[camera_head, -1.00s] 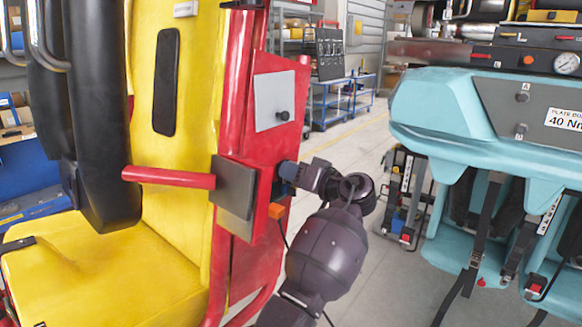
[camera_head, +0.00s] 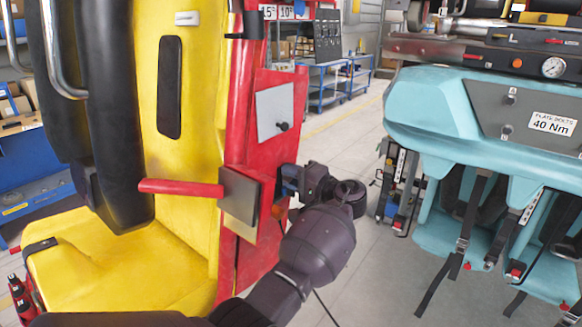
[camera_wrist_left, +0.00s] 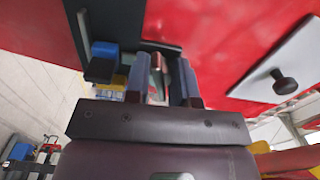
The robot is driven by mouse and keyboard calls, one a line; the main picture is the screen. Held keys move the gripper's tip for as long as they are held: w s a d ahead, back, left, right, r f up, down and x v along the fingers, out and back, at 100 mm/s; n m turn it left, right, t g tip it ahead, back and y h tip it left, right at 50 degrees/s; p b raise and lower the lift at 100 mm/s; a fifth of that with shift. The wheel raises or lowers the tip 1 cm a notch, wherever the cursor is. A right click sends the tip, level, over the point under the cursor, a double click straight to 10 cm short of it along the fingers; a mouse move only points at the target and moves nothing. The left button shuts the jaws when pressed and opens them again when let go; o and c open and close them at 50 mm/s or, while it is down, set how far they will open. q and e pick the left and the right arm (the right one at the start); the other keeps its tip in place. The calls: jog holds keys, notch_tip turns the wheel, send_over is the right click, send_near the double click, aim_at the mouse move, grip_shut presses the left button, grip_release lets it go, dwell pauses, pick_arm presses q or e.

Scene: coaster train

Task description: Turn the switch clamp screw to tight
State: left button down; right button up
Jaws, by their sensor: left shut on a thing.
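My left gripper (camera_head: 292,182) reaches the right side of the red seat post, beside a dark box-like switch housing (camera_head: 240,196). In the left wrist view its two fingers (camera_wrist_left: 162,82) stand close together around a small reddish-brown piece (camera_wrist_left: 156,62), which I take to be the switch clamp screw. The fingers hide most of it, so its turn position cannot be read. A blue block with a black part (camera_wrist_left: 103,52) sits just left of the fingers. My right gripper is not in view.
A red panel with a grey plate and black knob (camera_head: 282,126) is above the gripper. A red bar (camera_head: 180,187) sticks out left, before the yellow seat (camera_head: 110,270). A teal seat unit (camera_head: 450,110) stands right. Open floor (camera_head: 350,150) lies between.

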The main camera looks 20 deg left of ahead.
pick_arm(q)
jog(key=shift+r+m+p, duration=0.2)
jog(key=shift+m+p, duration=0.1)
jog(key=shift+m, duration=0.2)
jog(key=shift+m+p, duration=0.55)
jog(key=shift+m, duration=0.35)
jog(key=shift+f+m, duration=0.1)
jog(key=shift+m, duration=0.3)
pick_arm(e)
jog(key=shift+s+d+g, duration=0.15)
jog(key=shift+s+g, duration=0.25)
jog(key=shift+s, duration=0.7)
pick_arm(q)
jog(key=shift+m+p, duration=0.3)
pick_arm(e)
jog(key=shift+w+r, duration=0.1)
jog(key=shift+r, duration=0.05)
pick_arm(q)
jog(key=c, duration=1.1)
grip_release()
jog(key=shift+a+f, duration=0.1)
jog(key=shift+c, duration=0.2)
